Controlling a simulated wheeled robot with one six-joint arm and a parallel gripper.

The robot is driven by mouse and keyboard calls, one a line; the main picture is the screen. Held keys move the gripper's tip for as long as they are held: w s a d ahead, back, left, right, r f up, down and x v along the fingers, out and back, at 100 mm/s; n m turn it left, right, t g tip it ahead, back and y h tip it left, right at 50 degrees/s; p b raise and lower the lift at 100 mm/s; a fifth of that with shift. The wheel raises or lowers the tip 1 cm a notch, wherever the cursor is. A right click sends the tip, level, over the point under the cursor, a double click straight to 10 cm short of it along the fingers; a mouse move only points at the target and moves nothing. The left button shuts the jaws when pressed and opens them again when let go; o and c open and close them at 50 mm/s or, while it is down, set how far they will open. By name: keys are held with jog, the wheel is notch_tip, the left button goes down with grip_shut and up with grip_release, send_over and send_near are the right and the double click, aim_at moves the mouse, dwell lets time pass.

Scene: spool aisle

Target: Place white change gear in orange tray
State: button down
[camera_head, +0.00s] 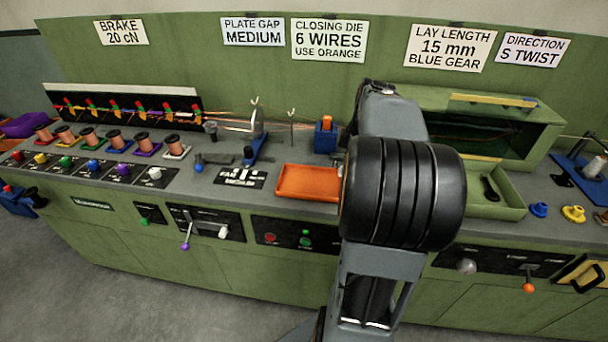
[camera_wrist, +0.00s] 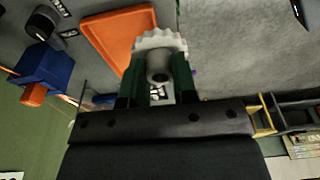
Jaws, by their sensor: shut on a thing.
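In the wrist view my gripper (camera_wrist: 158,88) is shut on the white change gear (camera_wrist: 160,42), a toothed white wheel with a grey hub. The gear is held between the dark green fingers. The orange tray (camera_wrist: 113,33) lies below and beside the gear in the wrist view, and its visible floor is bare. In the head view the orange tray (camera_head: 307,182) sits on the grey bench top, left of my arm. My gripper and the gear are hidden behind my arm in the head view.
A blue block with an orange top (camera_head: 325,135) stands behind the tray; it also shows in the wrist view (camera_wrist: 44,68). A green open box (camera_head: 497,205) is right of my arm. Blue (camera_head: 539,209) and yellow (camera_head: 573,214) gears lie further right. Copper spools line the left.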

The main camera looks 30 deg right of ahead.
jog(key=w+a+f+p, duration=0.15)
jog(key=w+f, duration=0.25)
jog(key=w, duration=0.5)
send_over(309, 184)
jog(key=s, duration=0.1)
jog(key=f, duration=0.4)
jog(key=shift+d+f, duration=0.3)
jog(key=shift+f, duration=0.05)
jog(key=shift+w+a+f, duration=0.1)
jog(key=shift+w+f, duration=0.25)
jog(key=shift+f, duration=1.75)
jog(key=shift+f, duration=0.1)
jog(key=c, duration=0.9)
grip_release()
